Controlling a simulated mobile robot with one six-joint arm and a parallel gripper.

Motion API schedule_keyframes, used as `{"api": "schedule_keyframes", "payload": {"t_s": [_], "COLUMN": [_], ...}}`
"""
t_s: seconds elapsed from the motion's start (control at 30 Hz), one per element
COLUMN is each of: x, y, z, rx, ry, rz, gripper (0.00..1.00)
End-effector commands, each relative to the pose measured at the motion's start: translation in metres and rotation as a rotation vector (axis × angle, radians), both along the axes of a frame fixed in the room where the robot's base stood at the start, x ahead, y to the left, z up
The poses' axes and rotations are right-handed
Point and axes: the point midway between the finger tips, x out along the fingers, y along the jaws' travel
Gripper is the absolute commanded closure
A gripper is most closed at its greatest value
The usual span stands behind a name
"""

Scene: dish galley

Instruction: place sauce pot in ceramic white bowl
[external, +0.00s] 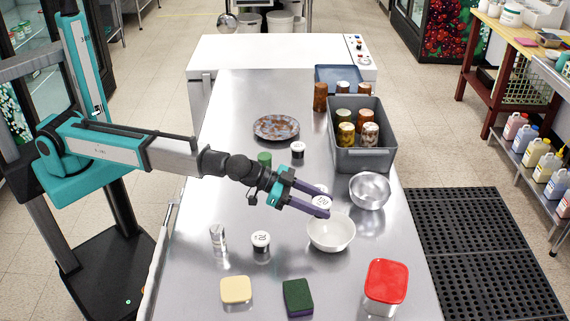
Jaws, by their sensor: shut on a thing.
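The ceramic white bowl (331,235) stands on the steel table, right of centre. My gripper (323,206) reaches in from the left, with its purple fingers at the bowl's far rim in the picture. It is shut on a small sauce pot with a white, dark-printed lid (321,201). The fingers hide much of the pot's body. The pot looks to be above or just behind the bowl's far edge; its exact height I cannot tell. The bowl's visible inside looks empty.
A metal bowl (369,190) stands close right of the white bowl. Similar white-lidded pots stand at front left (261,241) and farther back (297,150). A grey bin (364,158) holds several cans. A red-lidded container (386,283), green sponge (298,297) and yellow block (236,290) lie in front.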

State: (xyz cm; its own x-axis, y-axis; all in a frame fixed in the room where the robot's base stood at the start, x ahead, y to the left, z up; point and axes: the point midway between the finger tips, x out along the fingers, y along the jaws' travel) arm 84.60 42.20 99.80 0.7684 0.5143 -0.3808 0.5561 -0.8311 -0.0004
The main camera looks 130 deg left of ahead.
Motion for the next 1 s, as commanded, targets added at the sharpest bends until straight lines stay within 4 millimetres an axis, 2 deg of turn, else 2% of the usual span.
{"api": "schedule_keyframes", "payload": {"t_s": [0.37,0.73,1.0], "x": [0.000,0.000,0.000], "y": [0.000,0.000,0.000], "z": [-0.002,-0.031,-0.035], "rx": [0.000,0.000,0.000], "ry": [0.000,0.001,0.000], "rz": [0.000,0.000,0.000], "gripper": [0.80,0.80,0.80]}}
